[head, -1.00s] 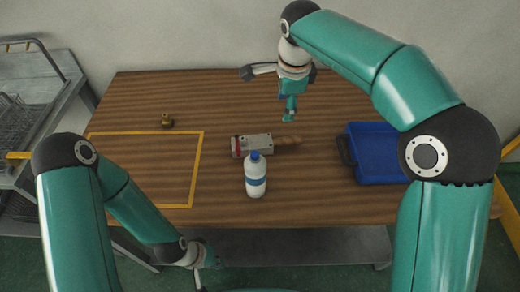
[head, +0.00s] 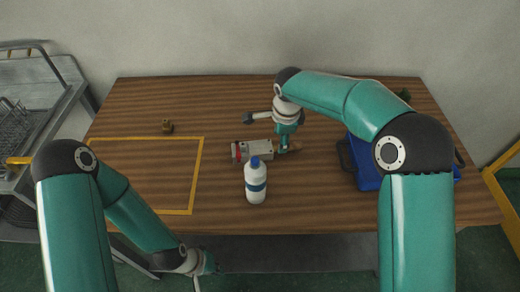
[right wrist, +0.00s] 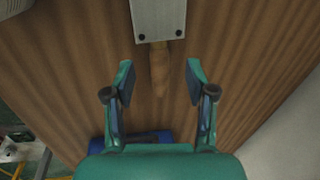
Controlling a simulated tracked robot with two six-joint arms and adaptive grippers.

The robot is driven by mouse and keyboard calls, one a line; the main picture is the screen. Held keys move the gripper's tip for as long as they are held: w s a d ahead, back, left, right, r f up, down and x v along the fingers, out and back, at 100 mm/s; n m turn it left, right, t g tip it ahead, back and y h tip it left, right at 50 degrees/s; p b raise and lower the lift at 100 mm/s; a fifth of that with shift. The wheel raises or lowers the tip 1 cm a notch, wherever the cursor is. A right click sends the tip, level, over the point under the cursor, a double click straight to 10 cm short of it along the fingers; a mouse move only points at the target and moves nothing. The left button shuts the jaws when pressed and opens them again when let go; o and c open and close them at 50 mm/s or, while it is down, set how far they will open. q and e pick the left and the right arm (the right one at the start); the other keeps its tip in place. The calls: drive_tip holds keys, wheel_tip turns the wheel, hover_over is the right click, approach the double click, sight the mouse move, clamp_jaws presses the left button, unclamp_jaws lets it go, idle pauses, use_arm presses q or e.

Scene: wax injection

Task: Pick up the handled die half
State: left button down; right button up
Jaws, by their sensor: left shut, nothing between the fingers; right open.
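The handled die half is a grey metal block (head: 252,150) with a brown wooden handle, lying flat on the wooden table. In the right wrist view its block (right wrist: 158,18) is at the top centre, and the handle (right wrist: 160,75) points down between the fingers. My right gripper (head: 284,148) is at the handle end of the die half. It is open in the right wrist view (right wrist: 160,80), one finger on each side of the handle, with gaps. My left gripper (head: 210,264) is shut and empty, low at the table's front edge, away from the die half.
A white bottle (head: 256,188) with a blue cap stands just in front of the die half. A blue case (head: 368,178) lies to the right, partly behind my right arm. A yellow outline (head: 200,170) marks clear table at left.

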sight(268, 150)
drive_tip(key=shift+w+a+f+p, duration=0.15)
drive_tip(key=shift+f+p, duration=0.1)
drive_tip(key=shift+f, duration=0.55)
drive_tip(key=shift+w+f+p, duration=0.1)
drive_tip(key=shift+f+p, duration=0.15)
drive_tip(key=shift+f, duration=0.5)
drive_tip(key=shift+w+a+f+p, duration=0.15)
drive_tip(key=shift+f+p, duration=0.1)
drive_tip(key=shift+f, duration=0.55)
clamp_jaws()
drive_tip(key=shift+r, duration=0.1)
